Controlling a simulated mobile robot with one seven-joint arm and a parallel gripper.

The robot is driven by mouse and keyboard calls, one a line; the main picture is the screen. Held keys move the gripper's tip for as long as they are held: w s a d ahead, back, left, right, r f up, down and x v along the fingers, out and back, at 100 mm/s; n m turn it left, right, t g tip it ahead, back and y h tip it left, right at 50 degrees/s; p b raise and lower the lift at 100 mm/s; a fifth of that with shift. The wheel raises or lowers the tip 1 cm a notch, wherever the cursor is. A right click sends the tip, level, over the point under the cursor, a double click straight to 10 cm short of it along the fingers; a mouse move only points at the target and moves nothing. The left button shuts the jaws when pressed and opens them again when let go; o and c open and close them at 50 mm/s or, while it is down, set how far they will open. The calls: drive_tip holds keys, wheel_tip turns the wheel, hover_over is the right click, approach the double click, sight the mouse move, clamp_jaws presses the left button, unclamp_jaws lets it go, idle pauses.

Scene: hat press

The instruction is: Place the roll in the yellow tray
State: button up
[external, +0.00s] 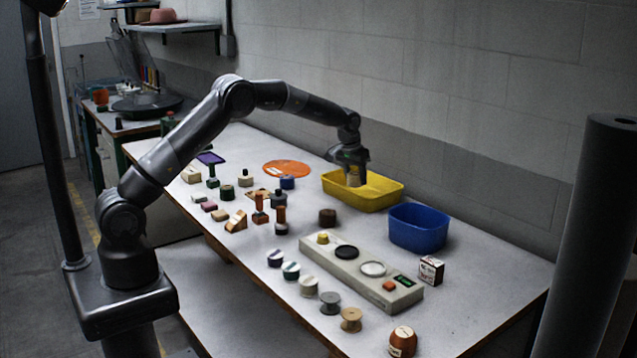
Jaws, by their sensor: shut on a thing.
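The yellow tray (368,203) stands at the back of the table against the wall. My gripper (353,172) points down over the left part of the tray. It is shut on the roll (353,181), of which only a small pale tan part shows between and below the fingers. The roll is within the tray's outline in this view. I cannot tell whether it touches the tray floor, and the fingers hide much of it.
A blue bin (418,232) stands right of the tray. A grey panel (345,268) with round pads lies in front. Several spools (330,303), stamps and small blocks cover the middle and front of the table. An orange disc (287,168) lies left of the tray.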

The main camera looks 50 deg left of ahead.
sight(354, 186)
drive_tip(key=shift+w+a+f, duration=0.35)
drive_tip(key=shift+a+f, duration=0.05)
drive_tip(key=shift+a, duration=0.15)
drive_tip(key=shift+f, duration=1.95)
drive_tip(key=shift+f, duration=0.15)
drive_tip(key=o, duration=1)
drive_tip(key=shift+c, duration=0.2)
